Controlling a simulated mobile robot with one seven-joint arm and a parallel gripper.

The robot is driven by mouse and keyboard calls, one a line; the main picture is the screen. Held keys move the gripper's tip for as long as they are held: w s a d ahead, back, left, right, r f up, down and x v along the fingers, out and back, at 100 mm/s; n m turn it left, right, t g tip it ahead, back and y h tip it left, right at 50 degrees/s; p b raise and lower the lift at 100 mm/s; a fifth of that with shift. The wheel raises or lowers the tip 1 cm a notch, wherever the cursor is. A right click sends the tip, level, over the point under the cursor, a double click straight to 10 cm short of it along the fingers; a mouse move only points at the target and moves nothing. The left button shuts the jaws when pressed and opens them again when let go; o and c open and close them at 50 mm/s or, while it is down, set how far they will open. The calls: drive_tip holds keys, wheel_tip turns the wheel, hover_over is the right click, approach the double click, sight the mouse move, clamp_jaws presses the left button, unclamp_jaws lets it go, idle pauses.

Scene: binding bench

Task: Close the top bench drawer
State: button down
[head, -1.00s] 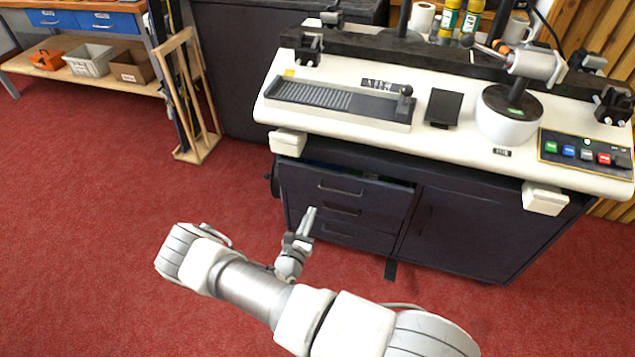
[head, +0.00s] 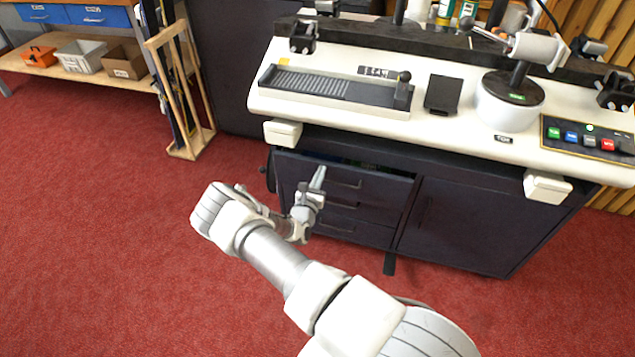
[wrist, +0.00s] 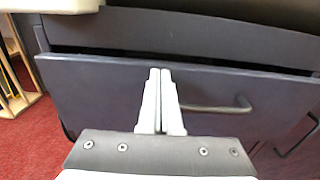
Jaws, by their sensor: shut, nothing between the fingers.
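The top bench drawer (head: 375,184) is dark and stands partly open, with a narrow dark gap above its front panel. In the wrist view its front (wrist: 100,94) fills the middle, with a bar handle (wrist: 222,106) to the right of my fingers. My gripper (head: 319,178) is shut and empty, its fingertips in front of the left part of the drawer front, left of the handle. In the wrist view my gripper (wrist: 160,72) reaches the upper part of the panel. I cannot tell whether the tips touch it.
The cabinet door (head: 460,228) is to the right of the drawers. The white bench top (head: 430,127) overhangs above, with a white block (head: 283,132) at its left corner. A wooden rack (head: 190,145) stands left. Red carpet (head: 90,220) is clear on the left.

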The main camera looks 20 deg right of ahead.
sight(325, 161)
idle(0.3)
drive_tip(key=b+x, duration=0.1)
drive_tip(key=x, duration=0.3)
drive_tip(key=shift+w+d+f+b, duration=0.1)
drive_tip(key=shift+w+d+b, duration=0.1)
drive_tip(key=shift+b, duration=0.15)
drive_tip(key=shift+w+r, duration=0.2)
drive_tip(key=shift+r, duration=0.1)
drive_tip(key=shift+d, duration=0.1)
